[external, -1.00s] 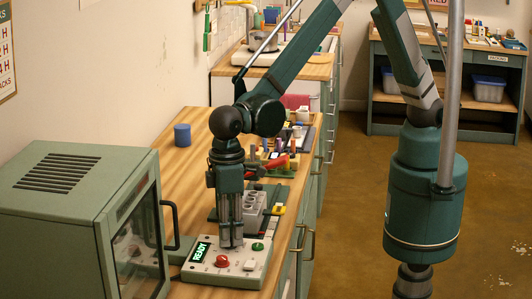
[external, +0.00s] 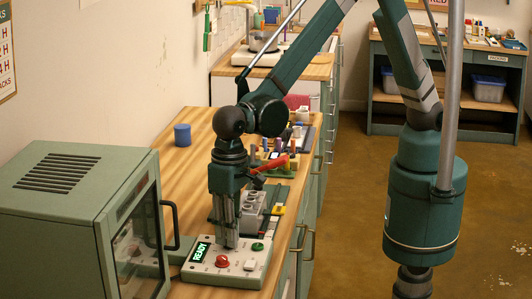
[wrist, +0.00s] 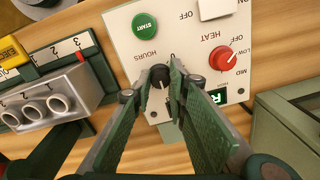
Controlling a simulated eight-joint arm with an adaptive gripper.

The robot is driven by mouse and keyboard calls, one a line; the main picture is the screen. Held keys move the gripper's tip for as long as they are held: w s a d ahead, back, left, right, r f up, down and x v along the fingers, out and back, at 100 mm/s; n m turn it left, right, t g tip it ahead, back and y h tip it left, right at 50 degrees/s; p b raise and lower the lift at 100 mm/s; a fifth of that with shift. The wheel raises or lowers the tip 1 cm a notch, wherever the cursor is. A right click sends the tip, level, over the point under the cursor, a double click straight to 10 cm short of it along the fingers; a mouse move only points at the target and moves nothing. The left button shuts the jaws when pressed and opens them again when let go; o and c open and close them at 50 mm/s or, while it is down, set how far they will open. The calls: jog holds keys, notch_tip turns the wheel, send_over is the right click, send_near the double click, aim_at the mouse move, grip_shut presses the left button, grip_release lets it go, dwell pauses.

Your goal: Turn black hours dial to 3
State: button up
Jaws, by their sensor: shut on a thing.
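The black hours dial (wrist: 158,84) is on the white control panel (wrist: 122,24), below the word HOURS in the wrist view. My gripper (wrist: 153,88) has its fingers on either side of the dial and is shut on it. In the external view my gripper (external: 230,242) points down at the panel (external: 258,262), and its fingers hide the dial. A pale mark shows on the dial, but the number it points to cannot be told.
A green START button (wrist: 145,25) and a red HEAT knob (wrist: 221,58) sit close to the dial. The display (external: 202,251) reads READY. A green oven-like cabinet (external: 75,200) stands left of the panel. A grey block with holes (external: 251,212) lies behind it.

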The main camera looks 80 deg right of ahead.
dwell(0.3)
jog(key=o, duration=0.9)
jog(key=shift+r, duration=0.1)
notch_tip(320, 180, up, 12)
jog(key=shift+d, duration=0.2)
jog(key=shift+s, duration=0.1)
dwell(0.4)
